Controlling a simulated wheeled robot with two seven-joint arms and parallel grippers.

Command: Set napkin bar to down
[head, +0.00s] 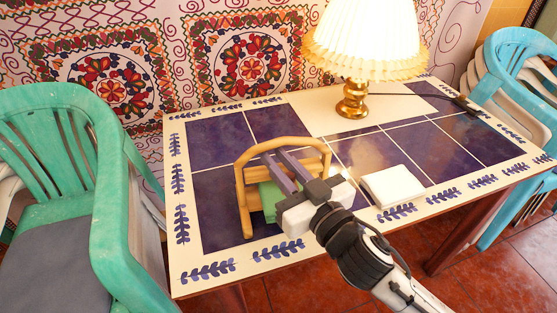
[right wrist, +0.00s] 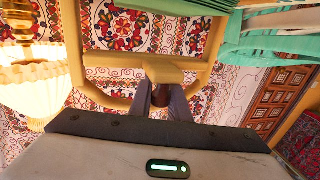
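The napkin holder is a light wooden arched frame (head: 240,185) on the blue-tiled table, with a wooden crossbar (head: 302,144) and a green block, perhaps napkins, low inside it. In the right wrist view the frame (right wrist: 78,65) surrounds the crossbar (right wrist: 160,62). My right gripper (head: 275,158) reaches into the holder from the front right. Its fingers (right wrist: 162,90) are a small gap apart, just in front of the crossbar's middle. I cannot tell whether they touch it. Part of the green block is hidden behind the gripper. My left gripper is out of view.
A lit lamp (head: 354,102) with a brass base stands at the back of the table. A white square item (head: 392,186) lies right of the gripper. Green chairs (head: 112,200) stand left and blue chairs (head: 510,58) right. The table's back left is clear.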

